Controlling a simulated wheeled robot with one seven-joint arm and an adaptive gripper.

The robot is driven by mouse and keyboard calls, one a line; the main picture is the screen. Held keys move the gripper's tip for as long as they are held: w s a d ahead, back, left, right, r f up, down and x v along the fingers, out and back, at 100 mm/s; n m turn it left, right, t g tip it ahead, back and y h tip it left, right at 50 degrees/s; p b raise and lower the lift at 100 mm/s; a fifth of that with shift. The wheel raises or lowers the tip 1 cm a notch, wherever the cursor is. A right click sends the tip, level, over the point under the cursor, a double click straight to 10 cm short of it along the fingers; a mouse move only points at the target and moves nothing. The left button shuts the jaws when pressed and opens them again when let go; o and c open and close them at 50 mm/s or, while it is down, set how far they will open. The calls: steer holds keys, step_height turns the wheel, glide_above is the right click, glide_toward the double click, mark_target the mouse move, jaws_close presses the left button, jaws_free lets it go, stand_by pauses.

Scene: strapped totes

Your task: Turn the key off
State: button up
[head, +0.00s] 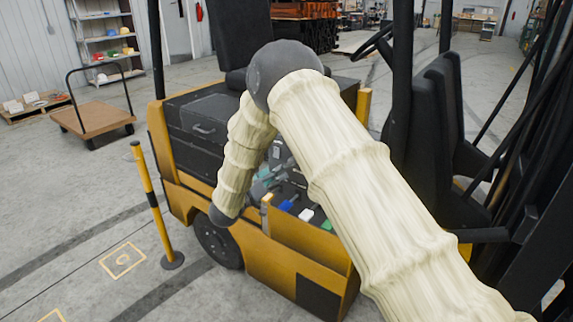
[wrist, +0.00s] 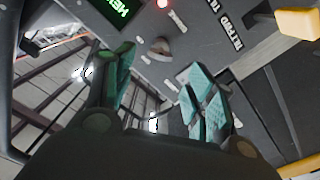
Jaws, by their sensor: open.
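The yellow and black forklift (head: 280,240) stands in the middle of the head view, with its control panel partly behind my arm. My gripper (wrist: 160,62) is open over the panel, its teal pads apart. It also shows small in the head view (head: 272,178). In the wrist view a small rounded grey-brown piece (wrist: 160,47) sits on the dark panel (wrist: 185,45) between and beyond the fingertips. It may be the key or its switch; I cannot tell which way it is turned, and no contact shows.
The panel has a green-lettered display (wrist: 120,8), a red light (wrist: 162,3) and tilt labels (wrist: 230,32). A yellow block (wrist: 298,23) is at upper right. Blue (head: 288,203) and white (head: 306,214) lever knobs stand near my gripper. A striped post (head: 150,200) stands left.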

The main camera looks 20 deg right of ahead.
mark_target(285, 167)
steer(key=p+x, duration=0.2)
steer(key=x, duration=0.6)
steer(key=shift+w+d+p, duration=0.15)
steer(key=shift+p, duration=0.25)
